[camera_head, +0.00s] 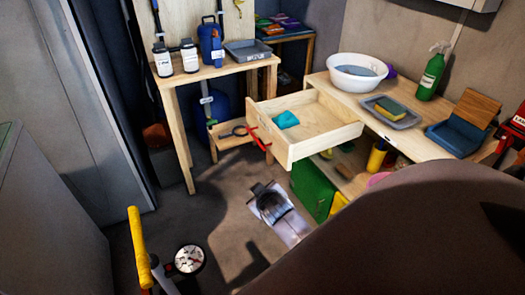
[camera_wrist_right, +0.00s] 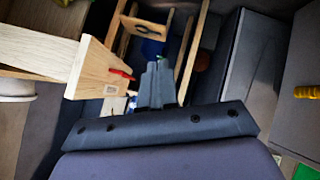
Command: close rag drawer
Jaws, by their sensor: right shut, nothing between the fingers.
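The rag drawer (camera_head: 318,128) is pulled out from under the wooden counter, with a teal rag (camera_head: 286,119) lying inside. Its front panel carries a red handle (camera_head: 259,141). In the right wrist view the drawer's front panel (camera_wrist_right: 92,68) and the red handle (camera_wrist_right: 122,73) are to the left of my right gripper (camera_wrist_right: 157,85). The gripper's dark fingers are shut and empty, apart from the handle in the picture; the depth between them is unclear. I cannot make out the right gripper in the head view, where a large brown shape covers the lower right. My left gripper is not in view.
The counter (camera_head: 335,89) holds a white basin (camera_head: 357,73), a green spray bottle (camera_head: 432,72) and a sponge tray (camera_head: 391,112). A dustpan-like object (camera_head: 271,204) lies on the floor below the drawer. A yellow handle (camera_head: 139,237) with a gauge (camera_head: 189,259) stands at lower left.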

